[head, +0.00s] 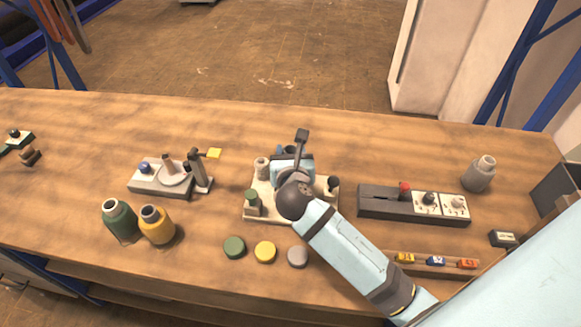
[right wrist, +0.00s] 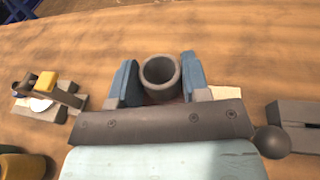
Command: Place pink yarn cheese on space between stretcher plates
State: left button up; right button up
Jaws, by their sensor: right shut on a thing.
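My right gripper (head: 291,165) is over the beige board (head: 262,212) in the middle of the table. In the right wrist view its two blue fingers (right wrist: 160,78) are shut on the pink yarn cheese (right wrist: 164,97). The cheese's grey tube end (right wrist: 160,71) faces the camera and a little of its pinkish body shows below. In the head view my gripper and arm hide it. I cannot tell whether it touches the board. The stretcher plates cannot be made out for certain. My left gripper is not in view.
A green yarn cheese (head: 118,222) and a yellow one (head: 157,227) stand front left; a grey one (head: 477,176) stands right. A grey fixture (head: 160,187) is left, and a dark control box (head: 385,204) right. Coloured discs (head: 265,252) lie in front. The table's back is mostly clear.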

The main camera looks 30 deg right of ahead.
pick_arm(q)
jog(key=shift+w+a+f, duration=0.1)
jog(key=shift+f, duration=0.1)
pick_arm(e)
jog(key=shift+f, duration=2.3)
jog(key=shift+f, duration=0.1)
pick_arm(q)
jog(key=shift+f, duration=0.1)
pick_arm(e)
jog(key=o, duration=1.3)
jog(key=shift+c, duration=0.2)
